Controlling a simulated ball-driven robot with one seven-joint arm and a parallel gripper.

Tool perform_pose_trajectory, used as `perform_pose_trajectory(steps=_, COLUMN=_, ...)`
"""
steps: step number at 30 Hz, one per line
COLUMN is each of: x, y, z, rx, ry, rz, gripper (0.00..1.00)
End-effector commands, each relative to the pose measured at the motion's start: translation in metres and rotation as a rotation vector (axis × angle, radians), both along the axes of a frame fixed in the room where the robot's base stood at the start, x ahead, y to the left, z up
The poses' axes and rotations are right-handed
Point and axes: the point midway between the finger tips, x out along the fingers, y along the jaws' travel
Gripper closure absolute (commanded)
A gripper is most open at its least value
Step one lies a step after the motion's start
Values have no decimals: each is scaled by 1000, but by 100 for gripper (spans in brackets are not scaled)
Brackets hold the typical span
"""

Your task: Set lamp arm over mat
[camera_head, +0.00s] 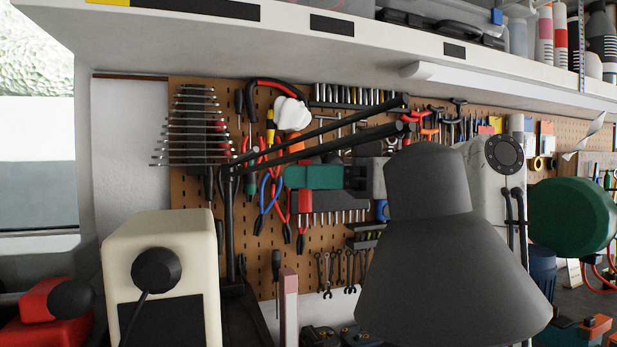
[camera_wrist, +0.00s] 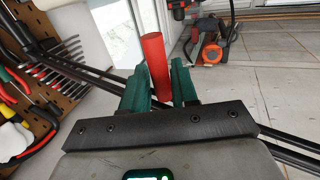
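The desk lamp's dark grey shade (camera_head: 445,260) hangs large at the front right in the head view. Its thin black lamp arm (camera_head: 320,143) runs from an upright post at the left up to a joint above the shade. The arm's bars (camera_wrist: 95,70) also cross the wrist view behind my gripper. My gripper (camera_head: 295,177), with green fingers, points left just below the arm bars. In the wrist view a red cylinder (camera_wrist: 156,62) stands between the fingers (camera_wrist: 160,82), nearly filling the gap. I cannot tell whether they touch it. I see no mat.
A cream machine (camera_head: 170,235) with a black knob stands at the front left, near a red object (camera_head: 40,310). A pegboard (camera_head: 262,285) of tools is behind the lamp, below a white shelf (camera_head: 330,30).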

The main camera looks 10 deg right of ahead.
Motion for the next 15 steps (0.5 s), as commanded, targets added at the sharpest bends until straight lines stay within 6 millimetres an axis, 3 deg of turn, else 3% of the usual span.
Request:
perform_pose_trajectory(steps=4, x=-1, y=1, z=0, rx=-3, ry=0, rz=3, gripper=59)
perform_pose_trajectory(steps=11, x=-1, y=0, z=-2, rx=-4, ry=0, rz=3, gripper=59)
perform_pose_trajectory(steps=15, x=-2, y=-11, z=-3, rx=-4, ry=-1, rz=2, gripper=59)
